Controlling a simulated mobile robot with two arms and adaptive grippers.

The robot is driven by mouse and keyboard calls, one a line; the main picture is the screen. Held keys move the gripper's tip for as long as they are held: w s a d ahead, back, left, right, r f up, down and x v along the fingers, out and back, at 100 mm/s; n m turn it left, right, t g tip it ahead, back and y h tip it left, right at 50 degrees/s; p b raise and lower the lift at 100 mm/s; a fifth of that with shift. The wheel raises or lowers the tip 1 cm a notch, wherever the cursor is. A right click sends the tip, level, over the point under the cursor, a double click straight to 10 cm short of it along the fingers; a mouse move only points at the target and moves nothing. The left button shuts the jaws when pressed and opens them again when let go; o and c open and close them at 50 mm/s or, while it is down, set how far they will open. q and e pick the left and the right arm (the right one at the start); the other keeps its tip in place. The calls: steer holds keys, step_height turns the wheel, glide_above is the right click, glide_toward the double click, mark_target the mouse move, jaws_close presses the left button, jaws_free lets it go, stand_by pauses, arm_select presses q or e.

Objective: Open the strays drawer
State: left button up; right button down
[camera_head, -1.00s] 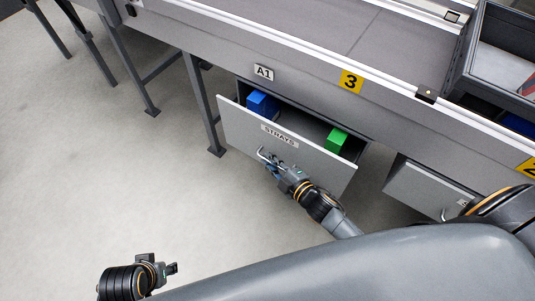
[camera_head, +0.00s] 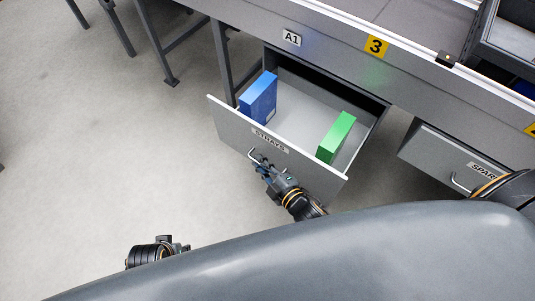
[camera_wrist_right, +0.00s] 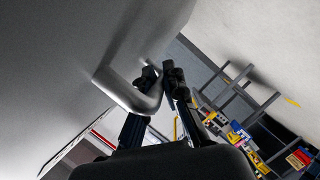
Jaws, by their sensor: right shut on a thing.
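The strays drawer (camera_head: 225,123) is pulled well out from under the grey bench, its label facing my side. A blue box (camera_head: 258,97) stands inside at the left and a green box (camera_head: 336,137) at the right. My right gripper (camera_head: 262,165) is shut on the drawer's bar handle (camera_head: 252,155). In the right wrist view, the handle (camera_wrist_right: 128,94) passes between the fingers (camera_wrist_right: 162,82). My left gripper (camera_head: 183,247) is low at the left, away from the drawer and partly hidden by my body; its jaws are unclear.
The spare drawer (camera_head: 440,155) is to the right and looks shut. A dark grey bin (camera_head: 480,50) sits on the bench at the upper right. Bench legs (camera_head: 225,60) stand left of the strays drawer. The floor (camera_head: 90,170) at the left is clear.

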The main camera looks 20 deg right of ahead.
arm_select(q)
steer(key=shift+s+f, duration=0.1)
steer(key=shift+f, duration=0.2)
arm_select(e)
steer(key=shift+s+a+f, duration=0.1)
steer(key=shift+s+a, duration=0.65)
steer(key=shift+a, duration=0.15)
arm_select(q)
steer(key=shift+f, duration=0.1)
arm_select(e)
steer(key=c, duration=1.7)
jaws_free()
steer(key=v, duration=1.2)
steer(key=shift+f, duration=0.1)
